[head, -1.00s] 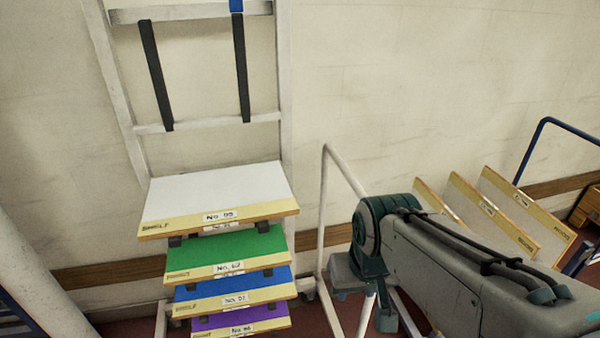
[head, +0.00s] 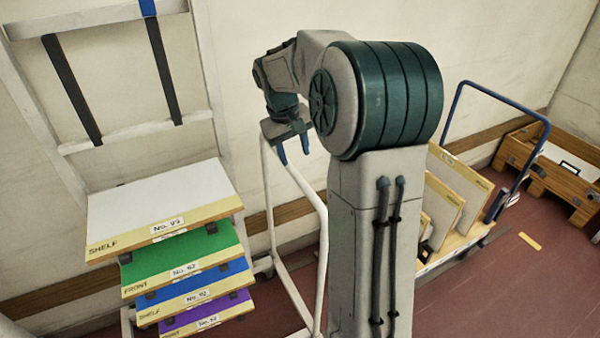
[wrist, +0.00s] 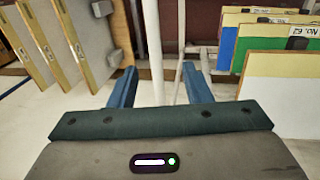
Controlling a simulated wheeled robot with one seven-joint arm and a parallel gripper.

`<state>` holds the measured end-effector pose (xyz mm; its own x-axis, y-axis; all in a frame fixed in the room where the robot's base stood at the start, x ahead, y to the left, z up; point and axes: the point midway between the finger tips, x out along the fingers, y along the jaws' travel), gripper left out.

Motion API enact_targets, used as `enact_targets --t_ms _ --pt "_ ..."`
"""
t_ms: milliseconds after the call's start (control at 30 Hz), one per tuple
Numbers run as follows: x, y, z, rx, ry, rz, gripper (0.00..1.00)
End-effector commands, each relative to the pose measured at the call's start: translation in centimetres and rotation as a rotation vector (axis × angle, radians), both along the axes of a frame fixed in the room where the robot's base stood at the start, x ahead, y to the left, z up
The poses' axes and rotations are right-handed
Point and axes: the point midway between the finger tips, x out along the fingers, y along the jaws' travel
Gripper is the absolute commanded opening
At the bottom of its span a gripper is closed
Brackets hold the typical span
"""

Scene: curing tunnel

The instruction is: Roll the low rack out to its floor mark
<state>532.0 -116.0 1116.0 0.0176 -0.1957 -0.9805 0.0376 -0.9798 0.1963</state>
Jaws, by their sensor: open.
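A low white tubular frame (head: 309,196), which looks like an end of the low rack, stands right of the tall shelf rack. My arm hides much of what lies behind it. My gripper (head: 293,156) is open above and close to its top bar, fingers pointing down. In the wrist view the open blue fingers (wrist: 158,82) have a white post (wrist: 156,55) showing between them; I cannot tell whether they touch it. A yellow strip (head: 530,241) lies on the red floor at the right and may be the floor mark.
The tall white rack (head: 140,130) at the left holds white, green, blue and purple boards labelled along their front edges. A blue-handled cart (head: 452,100) with upright boards (head: 440,190) stands at the right, near a wooden crate (head: 548,170). Floor around the yellow strip is clear.

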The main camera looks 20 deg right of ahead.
Motion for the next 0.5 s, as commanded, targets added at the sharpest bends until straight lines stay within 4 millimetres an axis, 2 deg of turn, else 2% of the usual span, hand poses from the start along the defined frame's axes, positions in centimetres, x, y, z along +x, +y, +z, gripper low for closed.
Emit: enact_targets --t_ms 100,267,500 --pt "1.0 -1.0 0.0 0.002 0.010 -0.004 0.44" --pt "1.3 -1.6 -1.1 0.002 0.014 -0.007 0.44" --pt "1.2 -2.4 -5.5 0.003 0.017 -0.006 0.44"
